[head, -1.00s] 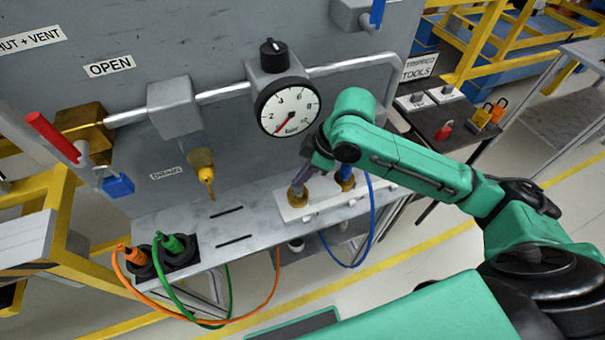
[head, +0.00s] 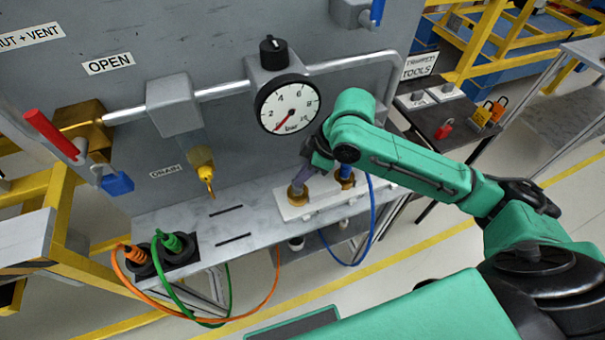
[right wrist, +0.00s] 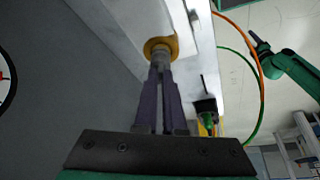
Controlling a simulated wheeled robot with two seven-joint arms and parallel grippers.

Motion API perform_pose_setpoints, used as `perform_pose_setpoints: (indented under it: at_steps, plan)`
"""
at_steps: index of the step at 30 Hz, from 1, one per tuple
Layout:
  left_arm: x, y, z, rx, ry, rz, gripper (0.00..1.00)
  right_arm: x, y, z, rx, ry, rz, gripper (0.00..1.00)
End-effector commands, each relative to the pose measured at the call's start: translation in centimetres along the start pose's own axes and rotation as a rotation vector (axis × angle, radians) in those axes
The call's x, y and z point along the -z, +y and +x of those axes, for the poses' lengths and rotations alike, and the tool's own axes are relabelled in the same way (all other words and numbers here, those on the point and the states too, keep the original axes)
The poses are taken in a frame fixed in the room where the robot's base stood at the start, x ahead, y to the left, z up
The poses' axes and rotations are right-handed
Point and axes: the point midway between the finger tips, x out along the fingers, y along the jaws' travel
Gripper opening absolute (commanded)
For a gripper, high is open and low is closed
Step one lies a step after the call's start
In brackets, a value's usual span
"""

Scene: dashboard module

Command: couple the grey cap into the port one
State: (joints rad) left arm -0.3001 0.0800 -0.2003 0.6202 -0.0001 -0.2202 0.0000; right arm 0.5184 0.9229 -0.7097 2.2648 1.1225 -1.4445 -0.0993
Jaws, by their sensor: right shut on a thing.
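My right gripper (head: 301,181) is shut on the grey cap (right wrist: 160,55), which is mostly hidden between the fingers. In the right wrist view, the fingers (right wrist: 160,75) point at a brass ring port (right wrist: 160,43), and the cap's end is at the ring. In the head view, this is the left brass port (head: 297,198) on a white block (head: 328,207); whether the cap is fully seated cannot be told. No number shows on it. An arm like my left one shows at the right of the wrist view, its dark gripper (right wrist: 258,45) too small to read.
A second brass port (head: 346,181) with a blue plug and blue hose (head: 371,220) stands close on the right. A pressure gauge (head: 288,104) hangs above. Orange (head: 277,270) and green hoses loop at the left from two dark sockets. The grey shelf (head: 195,232) has free room.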

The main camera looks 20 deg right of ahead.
Motion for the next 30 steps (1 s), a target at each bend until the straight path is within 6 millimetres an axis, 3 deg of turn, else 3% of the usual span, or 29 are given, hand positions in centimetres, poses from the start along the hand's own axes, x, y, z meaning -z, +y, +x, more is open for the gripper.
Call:
perform_pose_setpoints:
  at_steps: [1,3,12,16,27,30]
  plan:
    - [0.0,0.0,0.0,0.0,0.0,0.0,0.5,-0.1,-0.1,0.1,0.002,-0.002,0.0,0.14]
    - [0.0,0.0,0.0,0.0,0.0,0.0,0.5,-0.1,-0.1,0.1,0.002,-0.002,0.001,0.41]
    - [0.0,0.0,0.0,0.0,0.0,0.0,0.5,0.0,0.0,0.0,0.001,-0.001,0.001,0.42]
    - [0.0,0.0,-0.1,0.0,0.0,0.0,0.5,0.0,0.1,-1.2,-0.002,0.0,0.001,0.42]
    - [0.1,0.0,-0.6,0.0,0.0,0.0,0.5,0.0,0.1,-11.5,-0.005,-0.001,0.0,0.42]
    - [0.1,0.0,-0.6,0.0,0.0,0.0,0.5,0.0,0.1,-13.4,-0.002,-0.001,0.001,0.42]
